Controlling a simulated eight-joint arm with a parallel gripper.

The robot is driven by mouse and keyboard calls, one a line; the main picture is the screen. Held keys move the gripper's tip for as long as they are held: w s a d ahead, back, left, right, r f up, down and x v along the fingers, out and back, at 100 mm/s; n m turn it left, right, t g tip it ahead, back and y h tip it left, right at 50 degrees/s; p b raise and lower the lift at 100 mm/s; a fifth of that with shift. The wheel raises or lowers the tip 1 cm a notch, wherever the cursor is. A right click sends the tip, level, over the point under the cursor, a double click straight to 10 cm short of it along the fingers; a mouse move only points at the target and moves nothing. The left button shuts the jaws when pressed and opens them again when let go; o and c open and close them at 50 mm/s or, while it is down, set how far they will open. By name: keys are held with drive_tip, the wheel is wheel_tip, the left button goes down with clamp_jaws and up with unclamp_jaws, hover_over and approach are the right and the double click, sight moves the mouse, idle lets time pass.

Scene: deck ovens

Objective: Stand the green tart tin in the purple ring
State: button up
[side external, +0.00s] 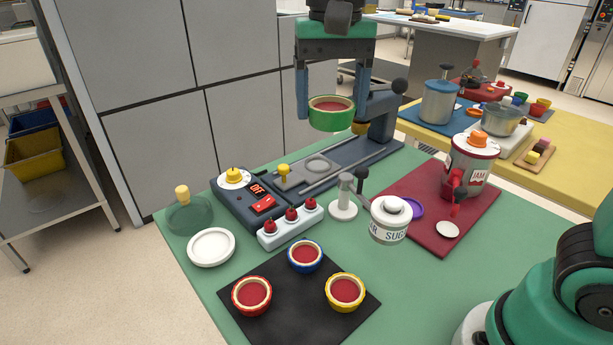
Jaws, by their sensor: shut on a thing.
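The green tart tin (331,122) has a pale crust and red filling. It hangs level in the air over the dark blue machine, clear of it. My gripper (332,106) is shut on it, with one finger on each side. The purple ring (417,208) lies at the left edge of the maroon mat, to the right of and well below my gripper. The white sugar canister (389,222) hides most of the ring, so I cannot see its inside.
A red-and-white jam dispenser (471,165) stands on the maroon mat (432,180). Red, blue and yellow tarts (346,291) sit on a black mat in front. Green table (430,290) is clear at front right.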

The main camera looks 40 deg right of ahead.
drive_tip(key=s+d+m, duration=0.3)
drive_tip(key=d+m, duration=0.6)
drive_tip(key=d, duration=1.2)
drive_tip(key=shift+w+a+f, duration=0.1)
drive_tip(key=shift+f, duration=5.65)
drive_tip(key=shift+w+f, duration=0.1)
drive_tip(key=shift+f, duration=5.6)
drive_tip(key=shift+f, duration=0.55)
drive_tip(key=o, duration=1)
drive_tip(key=shift+r, duration=5.5)
